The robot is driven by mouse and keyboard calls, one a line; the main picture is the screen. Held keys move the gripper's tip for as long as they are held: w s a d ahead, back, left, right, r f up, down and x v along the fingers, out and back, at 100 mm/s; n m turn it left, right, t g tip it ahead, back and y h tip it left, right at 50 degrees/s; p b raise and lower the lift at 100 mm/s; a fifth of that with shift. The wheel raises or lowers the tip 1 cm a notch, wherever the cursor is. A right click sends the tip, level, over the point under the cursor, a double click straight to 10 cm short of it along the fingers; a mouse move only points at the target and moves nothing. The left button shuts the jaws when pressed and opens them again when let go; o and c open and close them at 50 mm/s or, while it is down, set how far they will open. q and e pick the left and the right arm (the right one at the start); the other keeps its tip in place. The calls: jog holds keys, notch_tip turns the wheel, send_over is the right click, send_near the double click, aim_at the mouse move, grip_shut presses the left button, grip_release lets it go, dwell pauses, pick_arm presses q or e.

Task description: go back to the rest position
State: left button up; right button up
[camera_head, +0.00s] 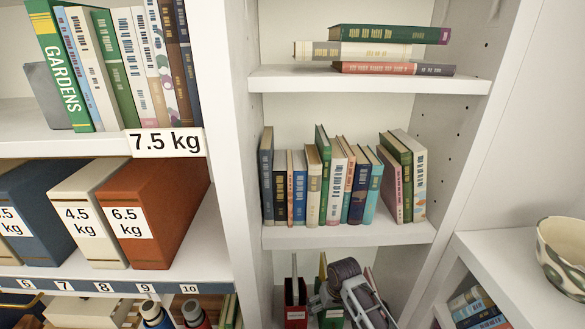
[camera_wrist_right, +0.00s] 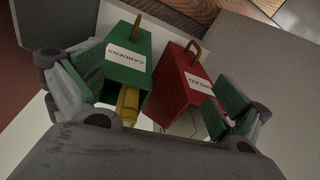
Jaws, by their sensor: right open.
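My right gripper (camera_head: 345,290) is at the bottom centre of the head view, low in the middle bookcase, in front of the bottom shelf space. In the right wrist view its two fingers (camera_wrist_right: 158,90) are spread wide apart, with nothing clasped. A green box labelled GARDENS (camera_wrist_right: 128,62) and a red box with a white label (camera_wrist_right: 183,85) show between the fingers there. The red box (camera_head: 296,292) stands just left of the gripper in the head view. The gripper partly hides the green box (camera_head: 331,318). My left gripper is not in view.
Upright books (camera_head: 313,185) fill the middle shelf (camera_head: 350,236) above my arm. Books (camera_head: 370,50) lie stacked on the upper shelf. Weight-labelled binders (camera_head: 150,215) stand at left. A patterned bowl (camera_head: 562,255) stands on the right shelf. Side panels (camera_head: 420,250) bound the space.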

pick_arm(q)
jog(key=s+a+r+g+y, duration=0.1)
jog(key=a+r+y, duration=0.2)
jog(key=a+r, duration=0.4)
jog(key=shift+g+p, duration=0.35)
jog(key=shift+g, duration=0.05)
pick_arm(e)
jog(key=s+d+r+t, duration=0.1)
jog(key=s+d+r, duration=0.2)
jog(key=s, duration=0.4)
jog(key=s+d+r, duration=0.4)
jog(key=s, duration=0.3)
jog(key=s+d+r+t+h, duration=0.1)
jog(key=s+d+r, duration=0.2)
jog(key=s, duration=0.4)
jog(key=shift+d+r+t, duration=0.3)
jog(key=shift+d+r, duration=0.05)
jog(key=shift+r, duration=0.2)
pick_arm(q)
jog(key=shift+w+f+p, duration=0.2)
jog(key=shift+p, duration=0.55)
pick_arm(e)
jog(key=shift+w+f, duration=0.2)
jog(key=shift+f, duration=0.05)
